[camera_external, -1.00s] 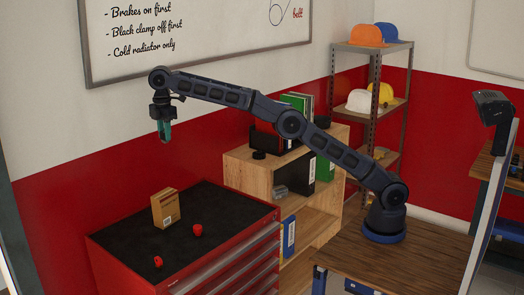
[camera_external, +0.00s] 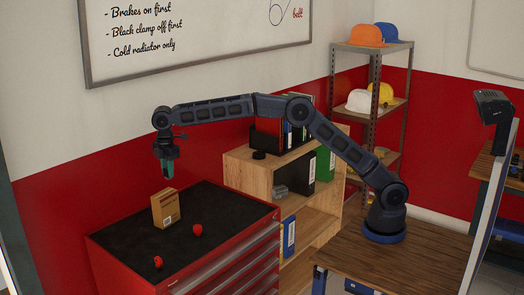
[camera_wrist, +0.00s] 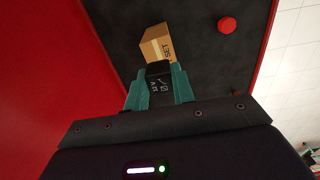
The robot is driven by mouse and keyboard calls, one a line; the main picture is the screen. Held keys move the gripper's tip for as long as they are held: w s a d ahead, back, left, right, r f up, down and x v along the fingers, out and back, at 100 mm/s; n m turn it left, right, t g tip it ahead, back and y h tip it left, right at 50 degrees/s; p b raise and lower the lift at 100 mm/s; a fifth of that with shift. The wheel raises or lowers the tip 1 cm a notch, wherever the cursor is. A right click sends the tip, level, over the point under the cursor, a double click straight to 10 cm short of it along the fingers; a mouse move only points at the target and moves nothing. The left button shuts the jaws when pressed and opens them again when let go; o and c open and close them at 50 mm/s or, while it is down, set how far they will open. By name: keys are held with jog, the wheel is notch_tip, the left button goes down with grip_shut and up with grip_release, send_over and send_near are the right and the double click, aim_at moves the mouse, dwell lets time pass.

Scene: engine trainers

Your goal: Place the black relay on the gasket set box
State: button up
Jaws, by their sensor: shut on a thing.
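The gasket set box (camera_external: 165,209) is a tan carton standing upright on the dark top of the red tool cabinet. It also shows in the wrist view (camera_wrist: 157,42), just beyond the fingertips. My gripper (camera_external: 167,172) has teal fingers and points down, a little above the box in the external view. It is shut on the black relay (camera_wrist: 159,84), which has white markings and sits between the fingers in the wrist view. The relay is hard to make out in the external view. A gap shows between the fingertips and the box top.
The red cabinet (camera_external: 190,269) has a black mat top (camera_external: 125,234). Two small red objects (camera_external: 197,230) (camera_external: 158,262) lie on it, to the right and front of the box. A wooden shelf (camera_external: 248,178) with binders stands behind my arm. The air around the box looks clear.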

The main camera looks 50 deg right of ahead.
jog(key=shift+f, duration=2.4)
jog(key=shift+f, duration=0.15)
jog(key=o, duration=1)
notch_tip(320, 180, up, 12)
jog(key=shift+f, duration=0.15)
jog(key=shift+r, duration=0.3)
